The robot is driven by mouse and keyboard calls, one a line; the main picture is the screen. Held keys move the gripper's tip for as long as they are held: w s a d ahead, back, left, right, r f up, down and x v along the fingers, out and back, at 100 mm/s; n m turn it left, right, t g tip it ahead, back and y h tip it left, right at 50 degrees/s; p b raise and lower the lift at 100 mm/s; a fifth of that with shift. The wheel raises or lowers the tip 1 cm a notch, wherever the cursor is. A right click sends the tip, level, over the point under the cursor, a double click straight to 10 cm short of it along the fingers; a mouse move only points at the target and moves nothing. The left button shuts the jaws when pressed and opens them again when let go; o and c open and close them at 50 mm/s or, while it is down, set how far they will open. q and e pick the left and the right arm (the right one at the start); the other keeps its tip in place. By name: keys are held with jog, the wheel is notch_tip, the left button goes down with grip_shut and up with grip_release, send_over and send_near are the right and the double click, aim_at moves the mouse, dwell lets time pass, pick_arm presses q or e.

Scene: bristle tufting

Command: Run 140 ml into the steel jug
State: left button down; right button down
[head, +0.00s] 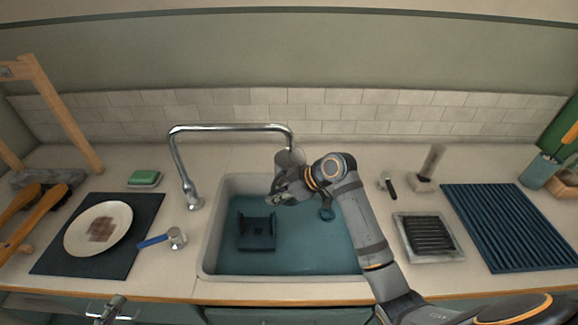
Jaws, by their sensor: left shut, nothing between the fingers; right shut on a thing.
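A steel jug (289,159), a small grey cylinder, is held above the sink (213,245), just below the end of the chrome tap's spout (245,127). My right gripper (280,188) is shut on it from below and the front, covering part of it. I see no water stream, and the level inside the jug cannot be made out. A chrome knob with a blue lever (153,241) stands on the counter left of the sink. My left gripper (114,308) shows small at the bottom edge, shut and empty, apart from the lever.
A dark stand (257,236) sits in the sink. To the left are a plate (76,241) on a dark mat (50,262), and a green sponge (144,177). To the right are a grated tray (456,254) and a blue ribbed mat (510,225).

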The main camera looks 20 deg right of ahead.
dwell(0.7)
jog(key=s, duration=0.8)
jog(key=shift+s+a, duration=0.25)
